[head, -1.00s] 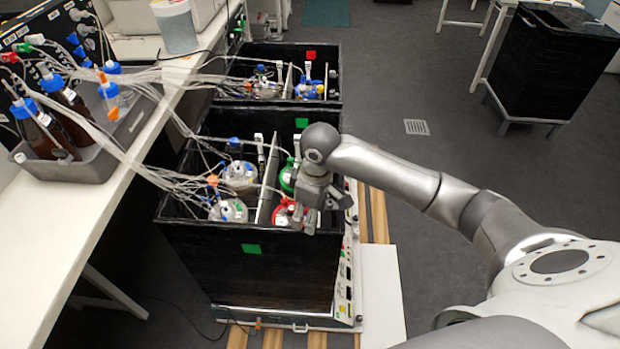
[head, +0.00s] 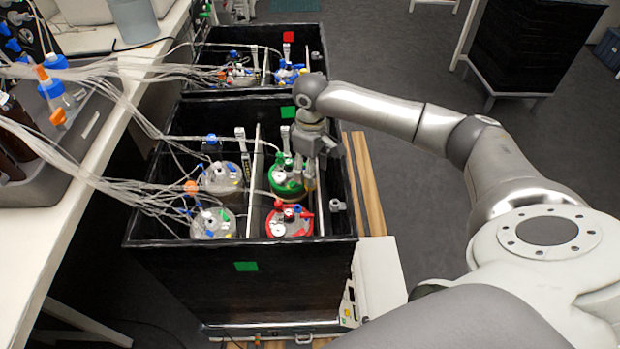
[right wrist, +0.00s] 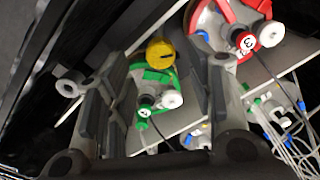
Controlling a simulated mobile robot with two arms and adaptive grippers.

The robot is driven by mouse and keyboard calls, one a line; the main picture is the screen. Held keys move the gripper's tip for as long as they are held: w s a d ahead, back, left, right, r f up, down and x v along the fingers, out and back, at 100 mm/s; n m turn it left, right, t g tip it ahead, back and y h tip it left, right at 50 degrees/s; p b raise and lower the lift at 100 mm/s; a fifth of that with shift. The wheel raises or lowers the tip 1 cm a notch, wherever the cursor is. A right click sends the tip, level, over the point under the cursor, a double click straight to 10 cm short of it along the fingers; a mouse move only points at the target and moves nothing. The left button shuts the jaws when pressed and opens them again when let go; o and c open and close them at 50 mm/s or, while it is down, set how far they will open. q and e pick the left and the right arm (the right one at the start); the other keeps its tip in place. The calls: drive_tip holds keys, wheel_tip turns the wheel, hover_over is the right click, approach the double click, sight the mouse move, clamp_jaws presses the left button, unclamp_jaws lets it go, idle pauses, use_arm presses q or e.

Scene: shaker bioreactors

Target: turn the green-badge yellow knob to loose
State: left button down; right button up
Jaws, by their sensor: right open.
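The yellow knob (right wrist: 161,53) shows in the right wrist view, round with a dark mark on its face. Green parts (right wrist: 153,76) lie right beside it, on a vessel with a black and a white port. In the head view the right gripper (head: 312,160) hangs over the green vessel's right side. My left gripper is not in view.
A red-lidded vessel (head: 289,221) stands just in front of the green one, with clear-lidded vessels (head: 221,178) to the left. The box's right wall (head: 345,185) is close to the gripper. Many tubes (head: 100,170) run left to the bench.

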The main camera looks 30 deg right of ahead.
wheel_tip(320, 180, down, 4)
drive_tip(key=shift+f, duration=0.15)
drive_tip(key=shift+c, duration=1.6)
drive_tip(key=c, duration=0.7)
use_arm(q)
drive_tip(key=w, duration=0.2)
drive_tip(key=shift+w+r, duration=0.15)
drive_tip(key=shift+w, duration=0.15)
